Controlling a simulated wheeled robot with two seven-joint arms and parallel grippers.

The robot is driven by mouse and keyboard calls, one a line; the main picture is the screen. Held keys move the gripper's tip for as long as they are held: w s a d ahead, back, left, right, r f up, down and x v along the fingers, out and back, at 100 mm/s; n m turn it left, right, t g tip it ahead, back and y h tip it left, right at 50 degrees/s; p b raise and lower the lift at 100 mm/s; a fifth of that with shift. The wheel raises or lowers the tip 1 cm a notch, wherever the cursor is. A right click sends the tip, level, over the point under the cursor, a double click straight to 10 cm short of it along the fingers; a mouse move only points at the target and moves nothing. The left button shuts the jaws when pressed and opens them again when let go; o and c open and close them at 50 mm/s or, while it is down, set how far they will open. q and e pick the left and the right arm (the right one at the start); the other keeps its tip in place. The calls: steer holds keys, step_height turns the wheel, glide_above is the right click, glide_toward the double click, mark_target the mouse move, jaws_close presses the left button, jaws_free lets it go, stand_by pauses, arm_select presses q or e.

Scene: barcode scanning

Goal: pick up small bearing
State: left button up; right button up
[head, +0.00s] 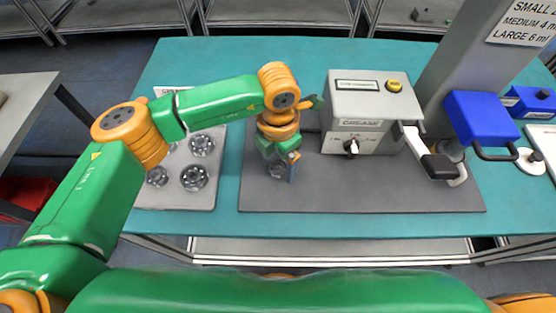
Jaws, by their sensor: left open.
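Several round metal bearings lie on a light grey tray (150,200) on the left of the table; two show clearly, an upper one (202,145) and a lower one (195,177). Part of the tray is hidden by my left arm. My left gripper (284,170) is open and points down over the dark grey mat, to the right of the tray. A roundish grey thing (278,170) shows at its fingers; I cannot tell whether it is a bearing or touches them. My right gripper is out of view.
A grey grease machine (366,100) with a yellow button and dark knob stands right of my left gripper on the mat (350,190). A blue-headed press (486,118) on a grey column is further right. The mat's front is clear.

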arm_select(q)
steer(key=shift+f, duration=0.15)
jaws_close()
